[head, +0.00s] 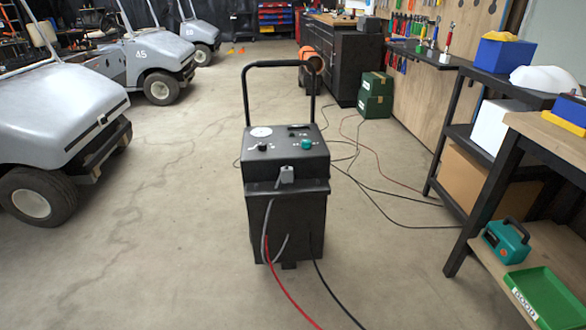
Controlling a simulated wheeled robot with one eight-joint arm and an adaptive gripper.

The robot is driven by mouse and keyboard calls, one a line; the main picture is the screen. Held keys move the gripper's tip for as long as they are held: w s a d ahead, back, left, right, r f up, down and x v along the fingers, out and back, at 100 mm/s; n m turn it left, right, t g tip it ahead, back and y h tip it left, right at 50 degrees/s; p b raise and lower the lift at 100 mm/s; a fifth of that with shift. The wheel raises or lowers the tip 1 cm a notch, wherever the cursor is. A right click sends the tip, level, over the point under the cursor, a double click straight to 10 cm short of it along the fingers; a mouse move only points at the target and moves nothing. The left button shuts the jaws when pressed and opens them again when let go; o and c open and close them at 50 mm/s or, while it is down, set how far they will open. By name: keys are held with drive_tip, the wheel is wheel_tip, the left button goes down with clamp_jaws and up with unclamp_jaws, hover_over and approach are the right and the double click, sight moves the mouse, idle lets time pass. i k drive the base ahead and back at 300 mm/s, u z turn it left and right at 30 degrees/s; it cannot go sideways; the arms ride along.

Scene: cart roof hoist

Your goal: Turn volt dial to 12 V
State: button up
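A black box-shaped charger (287,200) stands upright on the concrete floor in the middle of the head view, with a tall black handle (280,64) at its far side. Its top panel carries a round white gauge (261,132), a black knob (263,146) at the left and a teal knob (306,144) at the right. Small white marks surround both knobs, but they are too small to read. I cannot tell which knob is the volt dial or where either one points. My gripper is not in view.
Red and black cables (290,290) run from the charger's front across the floor. More cables lie to its right. Golf carts (60,110) stand at the left. A workbench (545,130) and shelves stand at the right. Open floor lies left of the charger.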

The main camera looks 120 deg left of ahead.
sight(262, 145)
drive_tip(key=k, duration=1.45)
drive_tip(key=u, duration=4.8)
drive_tip(key=i, duration=1.45)
